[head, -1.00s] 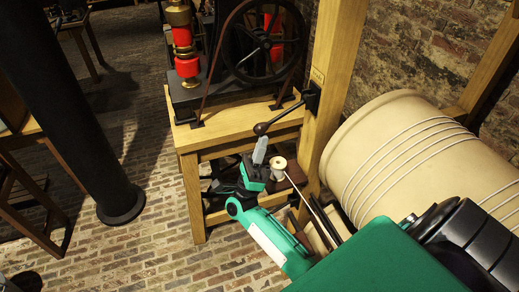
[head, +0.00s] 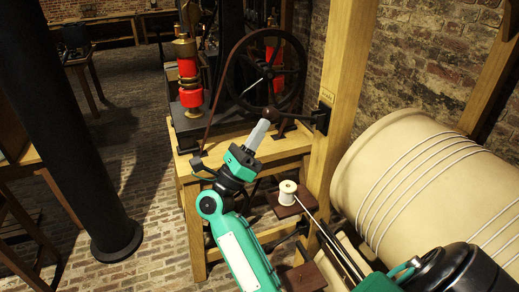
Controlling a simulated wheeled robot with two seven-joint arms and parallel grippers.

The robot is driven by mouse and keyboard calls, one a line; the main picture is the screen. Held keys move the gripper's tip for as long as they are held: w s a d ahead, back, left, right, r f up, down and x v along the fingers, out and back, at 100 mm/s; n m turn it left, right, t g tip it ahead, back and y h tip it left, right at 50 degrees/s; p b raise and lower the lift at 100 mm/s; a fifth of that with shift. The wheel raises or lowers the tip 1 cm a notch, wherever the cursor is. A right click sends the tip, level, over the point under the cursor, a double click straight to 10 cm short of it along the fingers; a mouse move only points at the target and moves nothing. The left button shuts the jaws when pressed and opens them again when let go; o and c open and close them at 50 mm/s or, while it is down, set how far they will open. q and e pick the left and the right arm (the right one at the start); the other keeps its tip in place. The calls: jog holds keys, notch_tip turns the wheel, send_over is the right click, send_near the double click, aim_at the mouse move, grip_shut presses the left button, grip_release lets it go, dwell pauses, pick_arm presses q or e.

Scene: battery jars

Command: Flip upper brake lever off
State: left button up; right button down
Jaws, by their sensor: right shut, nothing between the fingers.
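The upper brake lever (head: 296,114) is a dark rod with a round brown knob (head: 268,114). It is mounted on the wooden post (head: 340,85) and points left, roughly level in the picture. My right gripper (head: 262,127) is shut and empty, its grey fingers pointing up and right. Its tips are just below the knob; I cannot tell whether they touch it. My left gripper is not in view.
A machine with a black wheel (head: 301,72) and red-and-brass column (head: 189,90) stands on a wooden bench (head: 186,164) behind my gripper. A large cream drum (head: 425,165) is right of the post. A white spool (head: 287,192) sits below the lever. A black pillar (head: 65,130) stands left.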

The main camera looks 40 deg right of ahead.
jog(key=shift+d+r, duration=0.1)
jog(key=shift+r, duration=0.7)
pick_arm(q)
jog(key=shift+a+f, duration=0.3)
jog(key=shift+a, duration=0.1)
pick_arm(e)
jog(key=shift+r, duration=1.05)
jog(key=shift+f, duration=0.1)
